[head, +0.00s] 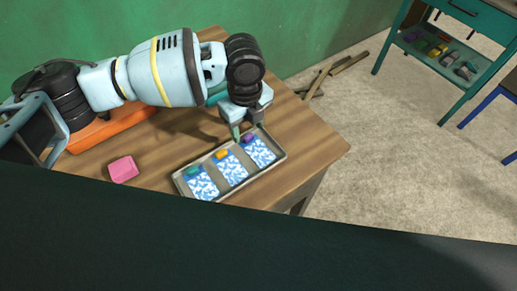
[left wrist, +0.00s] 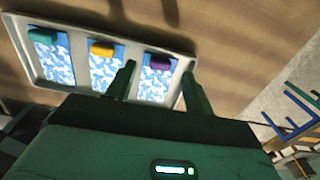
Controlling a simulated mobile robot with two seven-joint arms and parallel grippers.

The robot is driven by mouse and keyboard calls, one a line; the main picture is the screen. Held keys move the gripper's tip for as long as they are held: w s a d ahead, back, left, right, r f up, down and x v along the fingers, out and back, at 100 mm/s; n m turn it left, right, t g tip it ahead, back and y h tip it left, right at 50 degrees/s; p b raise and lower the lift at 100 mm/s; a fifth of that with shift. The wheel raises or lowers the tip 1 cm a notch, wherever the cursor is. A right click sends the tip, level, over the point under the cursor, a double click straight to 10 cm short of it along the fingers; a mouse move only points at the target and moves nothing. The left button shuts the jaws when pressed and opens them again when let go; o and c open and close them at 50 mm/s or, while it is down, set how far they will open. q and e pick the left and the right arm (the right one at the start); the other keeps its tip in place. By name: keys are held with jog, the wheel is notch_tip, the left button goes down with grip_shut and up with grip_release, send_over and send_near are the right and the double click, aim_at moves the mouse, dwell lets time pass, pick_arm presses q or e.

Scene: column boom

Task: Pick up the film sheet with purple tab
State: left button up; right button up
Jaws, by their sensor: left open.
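The film sheet with the purple tab (head: 262,153) lies in the right end of a shallow grey tray (head: 232,190) on the wooden table. Its blue-and-white patterned face also shows in the left wrist view (left wrist: 154,85), with the purple tab (left wrist: 158,62) at its far end. My left gripper (head: 246,128) is open and empty, above the tray's right end. In the left wrist view its fingers (left wrist: 158,73) appear on either side of the purple tab. I cannot tell how high the fingertips are. My right gripper is not in view.
Film sheets with an orange tab (head: 221,154) and a teal tab (head: 193,171) lie in the same tray. A pink block (head: 123,169) and an orange item (head: 110,128) are on the table at left. A teal shelved stand (head: 450,66) is at upper right.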

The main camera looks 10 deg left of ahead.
aim_at(258, 149)
pick_arm(q)
jog(key=shift+f, duration=1.45)
jog(key=shift+c, duration=0.2)
jog(key=c, duration=1)
jog(key=shift+r, duration=0.15)
